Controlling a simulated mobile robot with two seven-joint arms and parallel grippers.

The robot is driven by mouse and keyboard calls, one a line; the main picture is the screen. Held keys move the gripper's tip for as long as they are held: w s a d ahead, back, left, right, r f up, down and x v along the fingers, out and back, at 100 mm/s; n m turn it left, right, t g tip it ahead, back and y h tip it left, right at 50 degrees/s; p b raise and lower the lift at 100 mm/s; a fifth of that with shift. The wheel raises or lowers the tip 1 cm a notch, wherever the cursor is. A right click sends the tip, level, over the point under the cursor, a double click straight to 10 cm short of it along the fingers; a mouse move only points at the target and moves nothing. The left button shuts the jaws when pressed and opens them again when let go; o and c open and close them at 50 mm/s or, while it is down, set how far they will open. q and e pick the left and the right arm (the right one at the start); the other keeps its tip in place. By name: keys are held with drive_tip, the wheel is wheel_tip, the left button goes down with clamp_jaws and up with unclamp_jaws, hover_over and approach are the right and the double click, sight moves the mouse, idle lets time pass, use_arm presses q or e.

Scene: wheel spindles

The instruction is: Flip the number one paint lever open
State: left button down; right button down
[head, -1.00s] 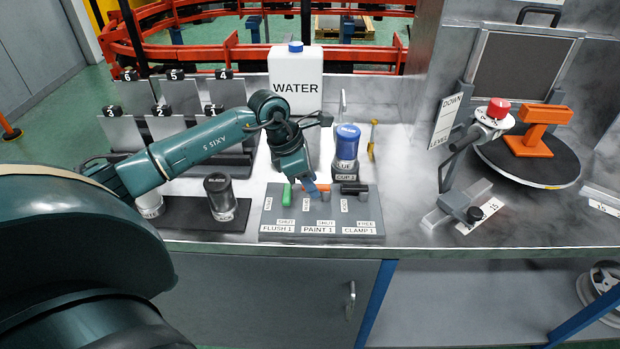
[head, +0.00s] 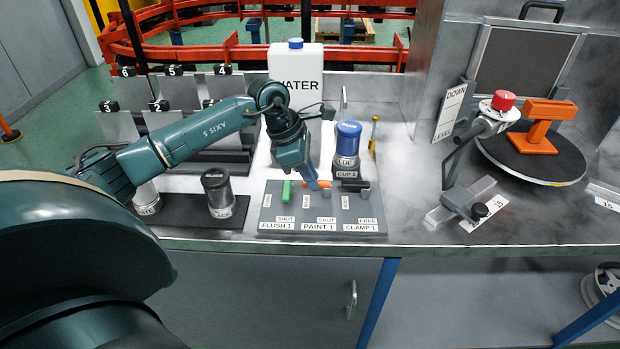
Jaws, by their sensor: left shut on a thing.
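The grey lever panel (head: 322,234) lies on the metal bench, with labels FLUSH 1, PAINT 1 and CLAMP 1. The orange paint lever (head: 325,183) is above the PAINT 1 label, partly hidden by my left gripper. My left gripper (head: 317,184) reaches down from behind the panel, its blue fingertips shut on the orange lever. The lever's exact tilt is hard to see. The green flush lever (head: 287,191) stands to the left and the black clamp lever (head: 355,185) lies to the right. My right gripper is not in view.
A white WATER container (head: 296,62) and a blue-capped cup (head: 347,145) stand behind the panel. A dark-lidded jar (head: 218,192) stands left. A numbered rack (head: 190,165) is behind my arm. An orange piece (head: 535,138) sits on a round turntable at right.

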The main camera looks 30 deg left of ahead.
use_arm(q)
drive_tip(key=c, duration=1.4)
unclamp_jaws()
drive_tip(key=shift+o, duration=0.2)
drive_tip(key=v, duration=1.3)
drive_tip(key=shift+b, duration=0.4)
